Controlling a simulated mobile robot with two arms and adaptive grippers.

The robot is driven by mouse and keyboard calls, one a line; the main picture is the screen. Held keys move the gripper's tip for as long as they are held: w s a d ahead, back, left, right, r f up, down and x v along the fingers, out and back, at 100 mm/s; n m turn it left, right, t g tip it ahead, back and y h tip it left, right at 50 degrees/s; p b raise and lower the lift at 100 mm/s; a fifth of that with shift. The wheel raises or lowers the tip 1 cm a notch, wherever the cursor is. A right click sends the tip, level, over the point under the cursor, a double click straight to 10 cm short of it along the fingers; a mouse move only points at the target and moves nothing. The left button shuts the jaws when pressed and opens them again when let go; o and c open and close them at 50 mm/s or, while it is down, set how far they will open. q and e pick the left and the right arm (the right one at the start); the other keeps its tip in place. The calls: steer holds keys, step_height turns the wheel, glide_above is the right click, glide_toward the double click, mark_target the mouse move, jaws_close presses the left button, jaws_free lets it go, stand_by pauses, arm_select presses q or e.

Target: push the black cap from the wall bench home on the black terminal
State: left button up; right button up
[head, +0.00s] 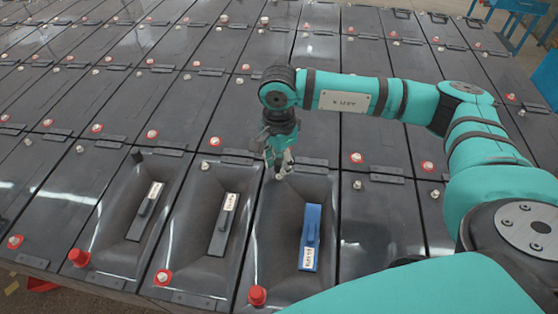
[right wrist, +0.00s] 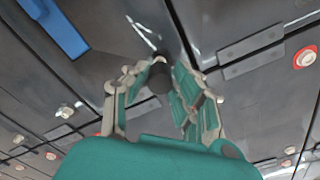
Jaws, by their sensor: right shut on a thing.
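My right gripper (head: 279,171) is over the far left corner of the battery lid (head: 281,220) that carries a blue bar. In the right wrist view its fingers (right wrist: 160,84) are closed around a small dark cylinder, the black cap (right wrist: 160,76). The cap is between the fingertips, close to the lid. The fingers hide the black terminal at that corner, so I cannot tell whether the cap touches it. Another black cap (head: 137,155) sits on the far left corner of a recessed battery further left. My left gripper is not in view.
The blue bar (head: 311,238) lies in the recess; it also shows in the right wrist view (right wrist: 56,26). Red caps (head: 257,295) (head: 79,257) stand at near corners. Bare terminals with red rings (head: 163,277) dot the tightly packed batteries. A blue bench (head: 515,8) is far right.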

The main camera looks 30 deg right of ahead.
steer(key=shift+b, duration=0.4)
stand_by(0.5)
steer(key=shift+f, duration=0.15)
steer(key=shift+f+b, duration=0.25)
steer(key=shift+b, duration=0.2)
steer(key=shift+f+b, duration=1.1)
steer(key=shift+b, duration=0.35)
stand_by(1.2)
steer(key=o, duration=1.3)
steer(key=shift+o, duration=0.2)
steer(key=shift+r, duration=0.15)
steer(key=shift+r+p, duration=1.5)
steer(key=shift+r, duration=1.9)
